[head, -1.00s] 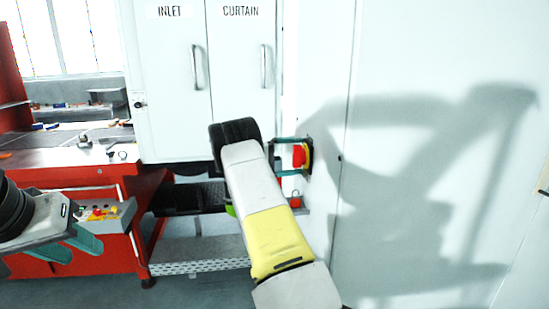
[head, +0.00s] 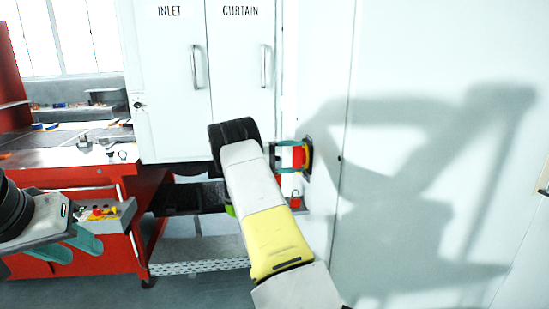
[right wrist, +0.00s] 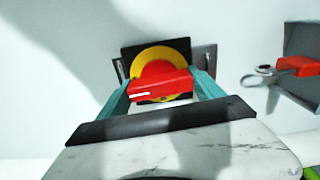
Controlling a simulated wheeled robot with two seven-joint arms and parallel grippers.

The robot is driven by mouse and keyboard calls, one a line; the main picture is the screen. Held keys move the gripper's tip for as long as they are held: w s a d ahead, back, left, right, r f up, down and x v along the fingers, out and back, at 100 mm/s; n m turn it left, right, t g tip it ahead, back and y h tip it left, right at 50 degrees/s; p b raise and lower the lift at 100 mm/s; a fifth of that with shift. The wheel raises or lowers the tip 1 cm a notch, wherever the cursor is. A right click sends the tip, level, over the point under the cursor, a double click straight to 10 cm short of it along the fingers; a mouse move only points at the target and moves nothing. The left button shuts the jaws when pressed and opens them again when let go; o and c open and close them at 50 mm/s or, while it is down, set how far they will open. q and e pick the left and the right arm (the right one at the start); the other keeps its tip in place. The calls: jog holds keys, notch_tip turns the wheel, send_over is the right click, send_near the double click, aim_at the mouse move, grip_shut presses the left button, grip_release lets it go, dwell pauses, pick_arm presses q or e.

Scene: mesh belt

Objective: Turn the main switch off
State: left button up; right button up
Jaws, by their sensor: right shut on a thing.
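The main switch has a red handle (head: 298,157) on a yellow disc (head: 308,157) and a dark plate, mounted on the white cabinet wall. In the right wrist view the red handle (right wrist: 160,87) lies nearly crosswise, tilted slightly, in front of the yellow disc (right wrist: 158,54). My right gripper (head: 290,157) is shut on the handle, with one teal finger at each end of it in the right wrist view (right wrist: 165,88). My left gripper (head: 75,246) is open and empty at the lower left, away from the switch.
A red padlock (head: 295,200) with a metal shackle rests on a small grey bracket below the switch; it also shows in the right wrist view (right wrist: 298,66). White cabinet doors (head: 240,80) stand left of the switch.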

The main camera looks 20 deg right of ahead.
jog(key=n, duration=0.8)
jog(key=shift+n, duration=0.3)
jog(key=n, duration=0.4)
jog(key=shift+n, duration=2.3)
jog(key=o, duration=1.4)
jog(key=shift+c, duration=0.2)
